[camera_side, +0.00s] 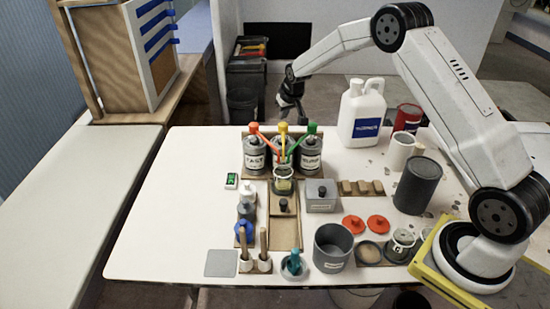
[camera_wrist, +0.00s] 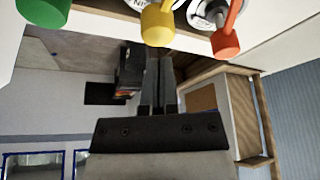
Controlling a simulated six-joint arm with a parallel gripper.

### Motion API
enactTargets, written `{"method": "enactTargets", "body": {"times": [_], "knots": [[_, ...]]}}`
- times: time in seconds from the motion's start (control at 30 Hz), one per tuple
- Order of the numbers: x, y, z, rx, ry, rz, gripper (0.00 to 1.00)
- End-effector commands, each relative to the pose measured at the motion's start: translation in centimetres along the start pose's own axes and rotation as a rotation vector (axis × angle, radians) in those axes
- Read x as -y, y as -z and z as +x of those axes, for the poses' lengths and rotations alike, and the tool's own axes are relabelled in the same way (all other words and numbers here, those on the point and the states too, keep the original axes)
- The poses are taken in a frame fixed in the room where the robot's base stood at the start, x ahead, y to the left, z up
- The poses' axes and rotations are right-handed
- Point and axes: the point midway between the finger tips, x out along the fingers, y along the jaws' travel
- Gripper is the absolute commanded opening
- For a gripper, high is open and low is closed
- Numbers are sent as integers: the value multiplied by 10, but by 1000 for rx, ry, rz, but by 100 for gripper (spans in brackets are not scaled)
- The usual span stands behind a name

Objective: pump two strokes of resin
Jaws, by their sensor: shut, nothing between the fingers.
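Three pump cans stand in a wooden rack: a red-headed pump (camera_side: 254,128) on the left can marked FAST (camera_side: 255,157), a yellow-headed pump (camera_side: 284,128) in the middle, and a green-headed pump (camera_side: 312,129) on the right can (camera_side: 310,157). I cannot read which holds resin. A cup (camera_side: 284,184) stands in front of the middle can, below the spouts. My gripper (camera_side: 292,116) is shut and empty behind and above the cans. In the wrist view my gripper (camera_wrist: 166,65) points toward the yellow pump head (camera_wrist: 157,25), with green (camera_wrist: 42,12) and red (camera_wrist: 227,40) heads on either side.
A white jug (camera_side: 361,115), a red can (camera_side: 407,118) and a dark grey cylinder (camera_side: 418,186) stand to the right. A grey pot (camera_side: 333,248), brushes (camera_side: 264,245) and red lids (camera_side: 354,224) are at the front. The table's left side is clear.

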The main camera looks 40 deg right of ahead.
Motion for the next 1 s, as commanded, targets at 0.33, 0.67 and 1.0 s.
{"method": "enactTargets", "body": {"times": [0.33, 0.67, 1.0], "knots": [[0, 5, -10, -2, 0, 0, 0], [0, 12, -27, -1, 0, 0, 0], [0, 12, -28, 0, 0, 0, 0]]}}
